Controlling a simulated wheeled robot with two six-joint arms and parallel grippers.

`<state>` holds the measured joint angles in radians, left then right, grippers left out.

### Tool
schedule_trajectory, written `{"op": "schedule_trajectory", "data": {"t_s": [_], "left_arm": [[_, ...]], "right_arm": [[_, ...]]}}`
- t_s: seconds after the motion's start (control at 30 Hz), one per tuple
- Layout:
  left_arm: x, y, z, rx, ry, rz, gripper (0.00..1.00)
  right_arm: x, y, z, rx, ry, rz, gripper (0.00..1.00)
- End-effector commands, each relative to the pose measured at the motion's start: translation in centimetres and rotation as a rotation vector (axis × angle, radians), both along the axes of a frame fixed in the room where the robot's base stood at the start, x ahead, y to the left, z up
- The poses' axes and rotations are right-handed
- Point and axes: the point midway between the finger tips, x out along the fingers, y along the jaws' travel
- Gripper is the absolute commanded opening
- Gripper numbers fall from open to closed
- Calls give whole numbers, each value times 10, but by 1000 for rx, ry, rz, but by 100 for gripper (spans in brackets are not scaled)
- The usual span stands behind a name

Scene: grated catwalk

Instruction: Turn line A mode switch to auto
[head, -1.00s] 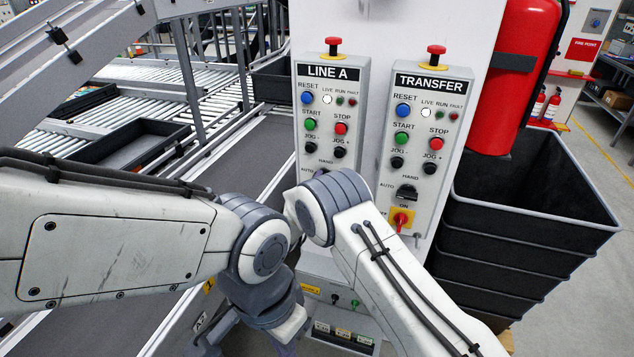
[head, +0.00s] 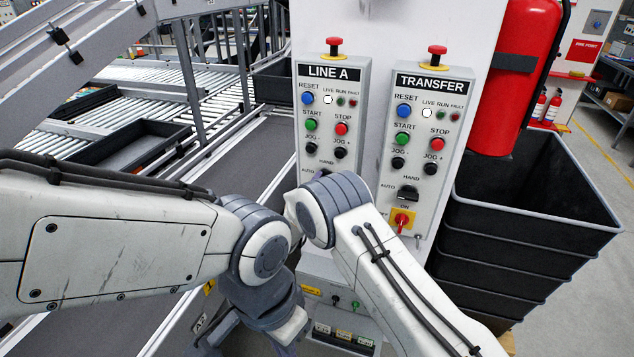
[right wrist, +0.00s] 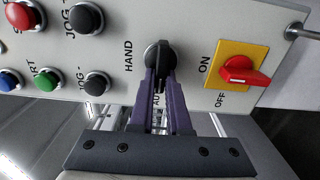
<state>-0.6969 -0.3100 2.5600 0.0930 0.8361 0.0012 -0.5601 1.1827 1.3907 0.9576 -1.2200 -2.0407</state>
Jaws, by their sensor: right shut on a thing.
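The LINE A panel (head: 330,110) is a grey box with a red mushroom button on top, seen in the head view. Its mode switch is hidden there behind my right wrist. In the right wrist view, the black mode switch knob (right wrist: 160,52) sits between the HAND label and the AUTO label. My right gripper (right wrist: 156,74) has its purple fingers shut on the knob's handle. The handle runs roughly up and down in that view, in line with the partly covered AUTO label; I cannot tell its exact pointer position. My left gripper is not visible in the head view.
The TRANSFER panel (head: 428,150) stands close on the right with its own black mode switch. A red rotary switch (right wrist: 240,70) on a yellow plate is beside the held knob. Stacked black crates (head: 530,230) and a red extinguisher (head: 520,70) stand at the right.

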Motion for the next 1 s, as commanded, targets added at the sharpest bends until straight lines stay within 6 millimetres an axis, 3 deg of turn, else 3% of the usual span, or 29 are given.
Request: {"op": "schedule_trajectory", "data": {"t_s": [0.03,0.1,0.53,1.0], "left_arm": [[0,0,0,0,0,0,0],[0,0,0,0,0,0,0],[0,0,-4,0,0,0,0],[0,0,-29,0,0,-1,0]], "right_arm": [[-2,3,-4,-4,9,7,19],[-2,3,-4,-4,9,7,45],[-8,5,-2,-1,3,4,45],[-88,31,-4,-3,5,7,45]]}}
